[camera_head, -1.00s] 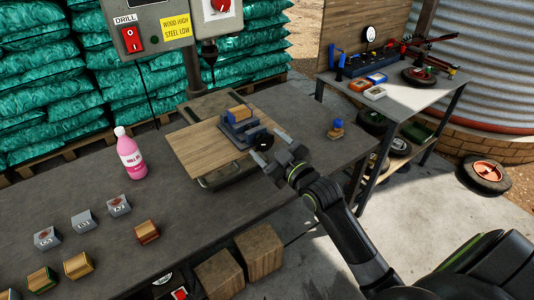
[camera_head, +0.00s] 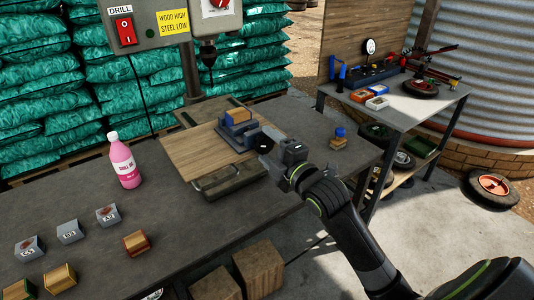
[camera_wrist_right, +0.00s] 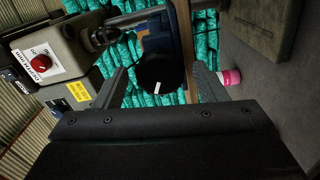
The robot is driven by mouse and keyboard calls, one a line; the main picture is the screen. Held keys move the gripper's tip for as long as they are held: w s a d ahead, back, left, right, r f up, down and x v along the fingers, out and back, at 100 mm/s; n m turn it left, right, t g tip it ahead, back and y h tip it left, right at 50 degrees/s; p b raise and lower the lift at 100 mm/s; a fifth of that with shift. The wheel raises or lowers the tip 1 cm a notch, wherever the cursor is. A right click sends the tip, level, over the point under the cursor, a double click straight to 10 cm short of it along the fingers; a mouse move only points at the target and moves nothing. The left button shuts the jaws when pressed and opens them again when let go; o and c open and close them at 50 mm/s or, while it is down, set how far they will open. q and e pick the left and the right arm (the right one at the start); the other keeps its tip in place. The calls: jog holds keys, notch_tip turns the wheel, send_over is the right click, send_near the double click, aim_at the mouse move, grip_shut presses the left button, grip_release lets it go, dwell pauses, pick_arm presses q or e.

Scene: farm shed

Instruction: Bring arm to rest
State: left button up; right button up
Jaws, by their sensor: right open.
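My right gripper (camera_head: 271,149) is over the workbench (camera_head: 180,235), open, at the black knob of the blue drill vise (camera_head: 240,128). In the right wrist view the knob (camera_wrist_right: 163,75) with its white mark shows between the two spread fingers. I cannot tell whether the fingers touch it. The vise stands on a wooden board (camera_head: 198,155) and has a wood-coloured block (camera_head: 239,116) in its jaws. My left gripper is not in view.
A pink bottle (camera_head: 123,162) stands left of the board. Several grey and wooden blocks lie at the bench's left end. A small blue-topped item (camera_head: 340,137) stands right of my gripper. A side table (camera_head: 410,110) holds tools. The drill box (camera_head: 165,28) hangs above.

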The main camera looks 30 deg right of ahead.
jog(key=shift+n, duration=0.8)
jog(key=c, duration=1.1)
jog(key=m+p, duration=0.6)
jog(key=m, duration=0.1)
jog(key=m+p, duration=0.3)
jog(key=m, duration=0.1)
jog(key=shift+r, duration=0.3)
jog(key=m+p, duration=0.6)
jog(key=m, duration=0.4)
jog(key=shift+f, duration=0.15)
jog(key=m+p, duration=0.2)
jog(key=m, duration=0.3)
jog(key=shift+m, duration=0.4)
jog(key=m, duration=0.3)
jog(key=shift+f, duration=0.15)
jog(key=o, duration=1.1)
